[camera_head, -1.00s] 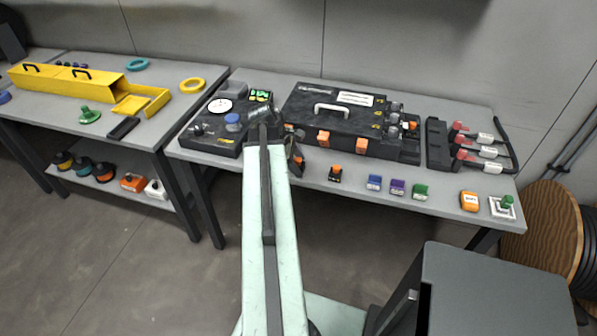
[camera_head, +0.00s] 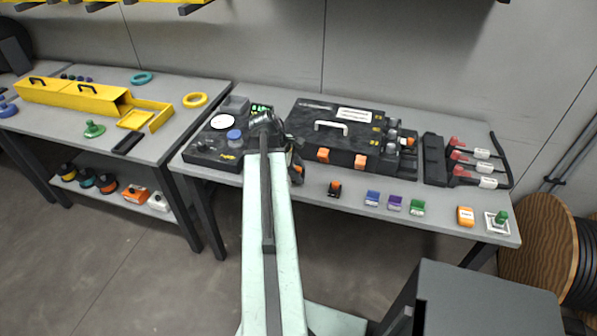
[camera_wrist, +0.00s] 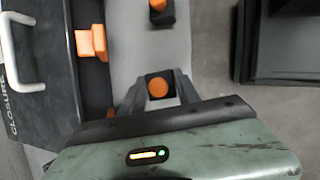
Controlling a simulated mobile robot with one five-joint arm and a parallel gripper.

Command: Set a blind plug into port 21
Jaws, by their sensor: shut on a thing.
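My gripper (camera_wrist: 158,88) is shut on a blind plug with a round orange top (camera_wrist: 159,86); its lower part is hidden. In the head view my gripper (camera_head: 296,170) hangs at the bench's front edge, left of the closure's front, partly hidden by my arm. A second orange-topped black plug (camera_head: 334,188) stands on the bench in front of the black closure (camera_head: 345,142); it also shows at the top of the wrist view (camera_wrist: 158,12). The closure has a pale handle, orange latches and grey fittings (camera_head: 392,137) at its right end. Port numbers are too small to read.
A black splicer-like unit (camera_head: 205,150) stands left of my arm. Blue, purple and green blocks (camera_head: 395,203) and an orange box (camera_head: 465,216) line the front edge. A black rack with red-ended pieces (camera_head: 434,160) stands right. A dark cabinet (camera_head: 490,300) is near at lower right.

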